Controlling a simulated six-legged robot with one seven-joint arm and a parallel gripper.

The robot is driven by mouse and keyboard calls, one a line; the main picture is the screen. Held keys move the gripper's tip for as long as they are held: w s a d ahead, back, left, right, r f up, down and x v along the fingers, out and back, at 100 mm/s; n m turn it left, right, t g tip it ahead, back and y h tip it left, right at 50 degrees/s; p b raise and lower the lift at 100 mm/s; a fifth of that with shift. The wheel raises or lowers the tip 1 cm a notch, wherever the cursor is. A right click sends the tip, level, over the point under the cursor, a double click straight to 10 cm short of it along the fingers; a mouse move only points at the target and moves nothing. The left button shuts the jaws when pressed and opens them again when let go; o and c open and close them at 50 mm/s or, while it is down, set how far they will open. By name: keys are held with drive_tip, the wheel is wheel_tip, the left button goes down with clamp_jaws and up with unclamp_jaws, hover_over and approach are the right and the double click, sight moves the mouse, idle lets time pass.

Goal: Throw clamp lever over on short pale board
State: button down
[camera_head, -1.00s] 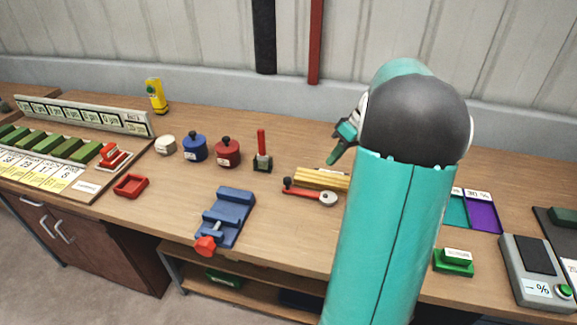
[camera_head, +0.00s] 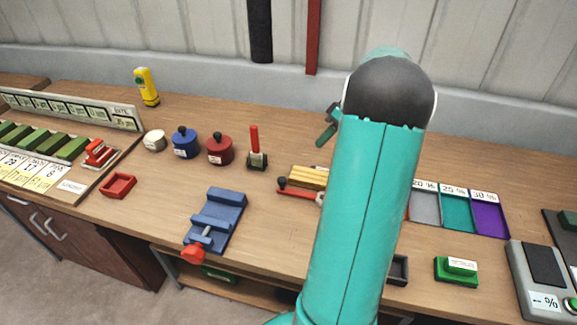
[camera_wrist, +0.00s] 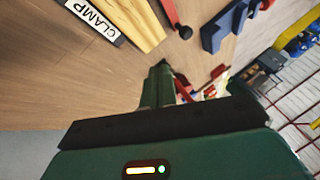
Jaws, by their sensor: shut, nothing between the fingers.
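The pale yellow board (camera_head: 309,177) lies on the bench, just left of my arm, which hides its right part. A red lever (camera_head: 296,193) with a black knob (camera_head: 282,181) lies along its front side. In the wrist view the board (camera_wrist: 138,24) shows at the top beside a CLAMP label (camera_wrist: 94,18). The red lever (camera_wrist: 170,12) and its knob (camera_wrist: 185,32) show to the board's right. My gripper (camera_head: 322,141) is shut and empty, above the bench behind the board and apart from the lever. Its closed fingers show in the wrist view (camera_wrist: 160,86).
A red upright handle (camera_head: 254,141) stands left of the board, beside red (camera_head: 220,151) and blue (camera_head: 185,145) pots. A blue vise-like fixture (camera_head: 220,215) sits in front. Coloured trays (camera_head: 457,212) and a green block (camera_head: 456,271) lie right of my arm.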

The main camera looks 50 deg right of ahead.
drive_tip(key=x, duration=0.9)
drive_tip(key=shift+a+f, duration=0.35)
drive_tip(key=shift+a, duration=0.9)
drive_tip(key=shift+a+f, duration=0.15)
drive_tip(key=shift+a, duration=0.95)
drive_tip(key=shift+w, duration=0.1)
